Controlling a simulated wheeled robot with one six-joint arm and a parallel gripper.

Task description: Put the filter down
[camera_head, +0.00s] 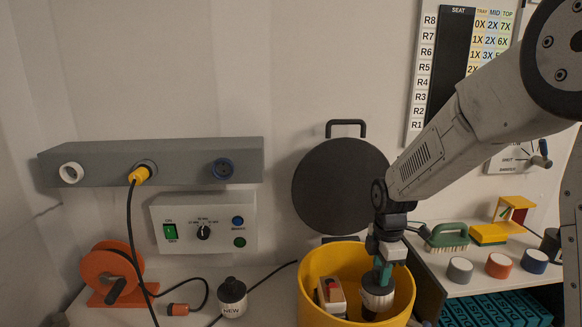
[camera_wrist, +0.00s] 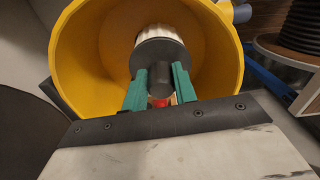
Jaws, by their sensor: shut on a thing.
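The filter (camera_head: 376,303) is a short cylinder with a dark cap and a pale body, inside the yellow bucket (camera_head: 309,297). My gripper (camera_head: 382,274) reaches down into the bucket with its teal fingers shut on the filter's dark top. In the wrist view the fingers (camera_wrist: 160,88) close on the narrow dark knob of the filter (camera_wrist: 158,52), and the yellow bucket wall (camera_wrist: 85,50) surrounds it. Whether the filter touches the bucket floor cannot be told.
A cream and red item (camera_head: 331,294) lies in the bucket beside the filter. A dark-topped canister marked NEW (camera_head: 232,299) and an orange cable reel (camera_head: 108,271) stand left. A round black lid (camera_head: 340,187) is behind the bucket. A shelf (camera_head: 470,283) with a brush and pucks is right.

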